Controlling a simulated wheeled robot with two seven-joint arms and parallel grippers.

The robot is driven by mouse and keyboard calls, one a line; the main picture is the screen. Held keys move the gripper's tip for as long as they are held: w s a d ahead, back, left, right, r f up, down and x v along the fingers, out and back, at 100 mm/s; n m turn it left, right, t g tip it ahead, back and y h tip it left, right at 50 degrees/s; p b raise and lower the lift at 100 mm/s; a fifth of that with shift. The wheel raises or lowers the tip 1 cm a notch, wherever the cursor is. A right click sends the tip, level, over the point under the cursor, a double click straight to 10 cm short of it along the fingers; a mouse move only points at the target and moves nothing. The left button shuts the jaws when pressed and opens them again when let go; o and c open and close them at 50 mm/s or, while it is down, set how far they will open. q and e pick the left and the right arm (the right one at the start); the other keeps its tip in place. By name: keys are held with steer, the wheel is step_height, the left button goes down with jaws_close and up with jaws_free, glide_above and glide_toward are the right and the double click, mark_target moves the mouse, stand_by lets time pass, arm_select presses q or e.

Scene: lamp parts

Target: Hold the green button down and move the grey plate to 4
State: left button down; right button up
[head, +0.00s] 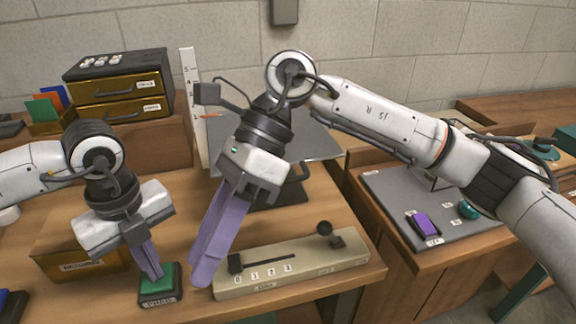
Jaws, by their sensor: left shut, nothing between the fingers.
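The green button (158,284) sits on a dark base at the front of the table. My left gripper (155,274) is shut and empty, fingertips at the button's top; I cannot tell how far the button is pressed. The grey plate (322,146) stands behind my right gripper, which hides part of it. A white upright scale (188,95) is at its left, with a red pointer (210,116) below the 4 mark. My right gripper (203,274) points down near the left end of the beige slider box (290,264); its finger gap is unclear.
The slider box has a dark knob (235,263) near 0 and a ball-topped lever (325,229) at its right. Drawers (118,88) stand at the back left. A grey board (395,190) with a purple block (423,223) lies on the right table.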

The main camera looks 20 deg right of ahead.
steer(key=w+d+r+t+h, duration=0.7)
steer(key=w+d+r, duration=0.45)
steer(key=d, duration=0.25)
step_height(320, 180, down, 11)
steer(key=w, duration=0.1)
steer(key=shift+w+d, duration=0.15)
steer(key=shift+w, duration=0.2)
jaws_close()
